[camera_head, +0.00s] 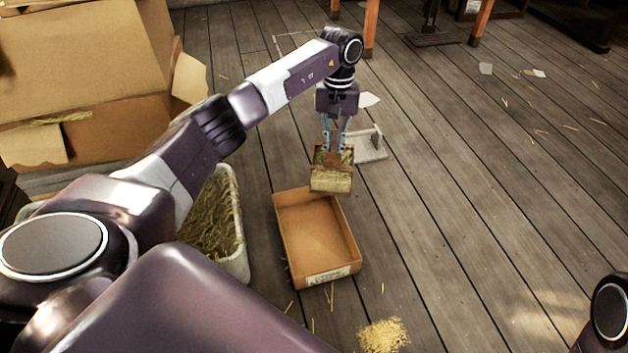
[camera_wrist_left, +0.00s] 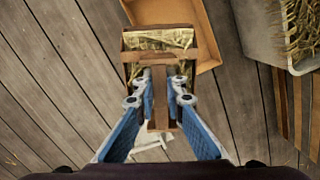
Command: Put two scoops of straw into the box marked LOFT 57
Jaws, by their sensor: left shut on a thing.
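My left gripper (camera_head: 335,147) is shut on the handle of a scoop (camera_head: 331,182); in the left wrist view the scoop (camera_wrist_left: 160,57) shows between the blue fingers. The scoop hangs above the far end of an open cardboard box (camera_head: 318,228). The scoop's face looks straw-yellow, but I cannot tell how much straw it holds. The box looks empty inside; its near wall has a pale label (camera_head: 328,275), too small to read. Left of it stands a pale bin (camera_head: 241,262) with straw (camera_head: 212,218), partly hidden by my left arm. My right gripper is out of view.
A small grey tray-like thing (camera_head: 371,152) lies on the floor behind the scoop. Large cardboard boxes (camera_head: 80,55) stand at the far left. A small straw pile (camera_head: 383,335) lies on the floor in front of the box. The plank floor on the right is mostly clear.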

